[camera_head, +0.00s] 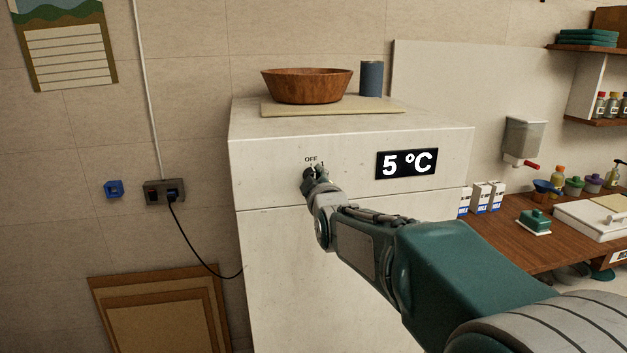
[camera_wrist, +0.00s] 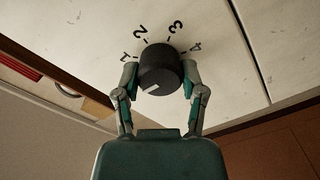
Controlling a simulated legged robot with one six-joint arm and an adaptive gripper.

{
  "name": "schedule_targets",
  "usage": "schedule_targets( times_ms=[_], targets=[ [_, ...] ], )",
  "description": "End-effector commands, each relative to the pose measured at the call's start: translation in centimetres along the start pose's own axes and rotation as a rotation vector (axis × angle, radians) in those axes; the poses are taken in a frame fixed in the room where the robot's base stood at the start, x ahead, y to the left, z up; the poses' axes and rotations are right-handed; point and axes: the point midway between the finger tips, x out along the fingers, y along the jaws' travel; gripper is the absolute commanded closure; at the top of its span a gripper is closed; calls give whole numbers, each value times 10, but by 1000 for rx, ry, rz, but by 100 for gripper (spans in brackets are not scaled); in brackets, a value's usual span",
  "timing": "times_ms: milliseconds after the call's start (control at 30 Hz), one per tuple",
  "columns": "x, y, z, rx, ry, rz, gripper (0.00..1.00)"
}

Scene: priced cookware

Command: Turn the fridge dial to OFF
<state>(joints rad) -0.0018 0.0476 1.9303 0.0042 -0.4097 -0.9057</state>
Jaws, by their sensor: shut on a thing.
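The black fridge dial (camera_head: 307,174) is on the upper front of the white fridge (camera_head: 290,260), just under the printed OFF label (camera_head: 311,159). In the wrist view the round dial (camera_wrist: 160,68) has a white pointer line on its face, slanting toward the lower left, away from the numerals 1 to 4 printed above it. My gripper (camera_wrist: 159,78) is shut on the dial, one finger on each side. In the head view my gripper (camera_head: 317,177) covers part of the dial. The OFF label cannot be made out in the wrist view.
A display (camera_head: 407,163) right of the dial reads 5 °C. A wooden bowl (camera_head: 306,86) and a blue can (camera_head: 371,79) stand on top of the fridge. A wall socket (camera_head: 164,192) with a black cord is at left, a wooden counter (camera_head: 505,241) with goods at right.

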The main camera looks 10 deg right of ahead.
Motion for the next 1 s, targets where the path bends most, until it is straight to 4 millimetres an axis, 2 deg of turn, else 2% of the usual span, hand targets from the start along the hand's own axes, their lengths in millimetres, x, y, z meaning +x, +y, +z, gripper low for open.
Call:
schedule_targets(
  times_ms=[33,300,767,800,833,867,1000],
  targets=[
    [0,-6,5,-20,-11,-15,94],
    [0,-6,5,-87,-11,-15,94],
    [0,-6,5,-98,-10,-15,94],
    [0,-6,5,-98,-10,-16,29],
    [0,-6,5,-98,-10,-16,16],
    [0,-6,5,-97,-10,-15,13],
    [0,-4,3,-97,-7,-10,13]
  ],
)
